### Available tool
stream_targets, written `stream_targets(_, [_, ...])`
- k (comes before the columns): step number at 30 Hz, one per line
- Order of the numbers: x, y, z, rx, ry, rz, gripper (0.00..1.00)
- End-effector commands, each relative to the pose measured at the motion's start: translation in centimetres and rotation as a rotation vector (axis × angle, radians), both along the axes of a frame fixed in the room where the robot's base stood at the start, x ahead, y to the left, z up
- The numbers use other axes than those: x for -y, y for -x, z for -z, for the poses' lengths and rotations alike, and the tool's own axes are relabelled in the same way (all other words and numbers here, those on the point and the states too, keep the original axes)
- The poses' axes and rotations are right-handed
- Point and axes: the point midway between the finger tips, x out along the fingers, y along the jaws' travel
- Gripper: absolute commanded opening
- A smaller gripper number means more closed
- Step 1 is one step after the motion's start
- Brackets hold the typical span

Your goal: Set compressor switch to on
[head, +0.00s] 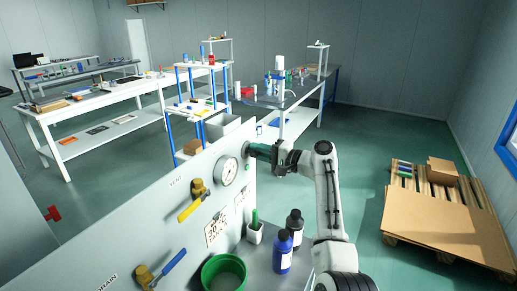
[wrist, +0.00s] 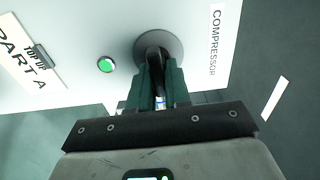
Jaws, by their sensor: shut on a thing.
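The compressor switch (wrist: 158,42) is a dark handle on a round grey base on the white panel (wrist: 85,30). It is beside the label COMPRESSOR (wrist: 214,42) in the wrist view. My gripper (wrist: 157,82) has its dark green fingers closed around the switch's handle, which is mostly hidden between them. In the head view my gripper (head: 258,151) is at the panel's far right end, beyond the round gauge (head: 227,171), and hides the switch there. I cannot tell the switch's setting. A round green lamp or button (wrist: 106,65) is beside the switch.
Yellow-bodied valves, one with a yellow handle (head: 194,201) and one with a blue handle (head: 160,270), are on the panel. A pallet (head: 440,215) lies to the right, with open floor between.

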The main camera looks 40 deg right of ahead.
Motion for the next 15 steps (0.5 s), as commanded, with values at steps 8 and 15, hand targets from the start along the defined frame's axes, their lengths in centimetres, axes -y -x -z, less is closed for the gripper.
stream_targets(8, [0.16,0.06,0.13,-0.013,-0.037,0.004,0.0])
stream_targets(15, [0.17,0.05,0.17,-0.014,-0.039,0.004,0.0])
